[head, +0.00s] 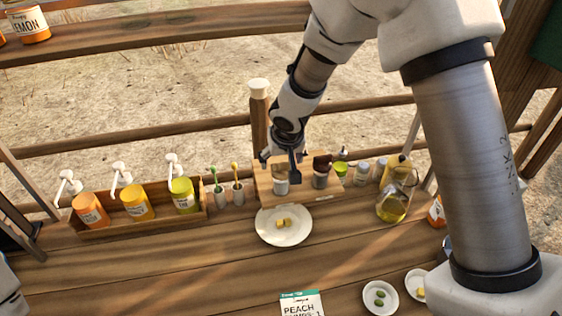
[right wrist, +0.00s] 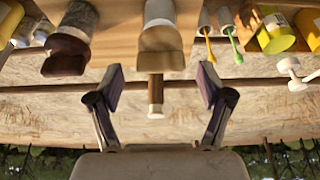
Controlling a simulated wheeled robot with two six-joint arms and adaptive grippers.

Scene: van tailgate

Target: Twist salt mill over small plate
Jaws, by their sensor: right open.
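A mill with a pale body and a light brown top (right wrist: 160,40) stands in a wooden rack (head: 262,186); its pale body (head: 281,187) shows below my right gripper (head: 281,163) in the head view. A mill with a darker top (head: 321,163) stands to its right. I cannot read which one holds salt. In the right wrist view, my right gripper (right wrist: 160,90) is open and empty, its fingers spread either side of the light-topped mill's line. A white plate (head: 265,232) with yellow pieces lies in front of the rack. My left gripper is out of view.
A tall wooden post-like piece with a pale cap (head: 259,90) stands behind the rack. A crate of pump bottles (head: 150,221) is left; a glass oil jug (head: 396,205) is right. Two small dishes (head: 380,307) (head: 409,277) and a label card (head: 301,303) are in front.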

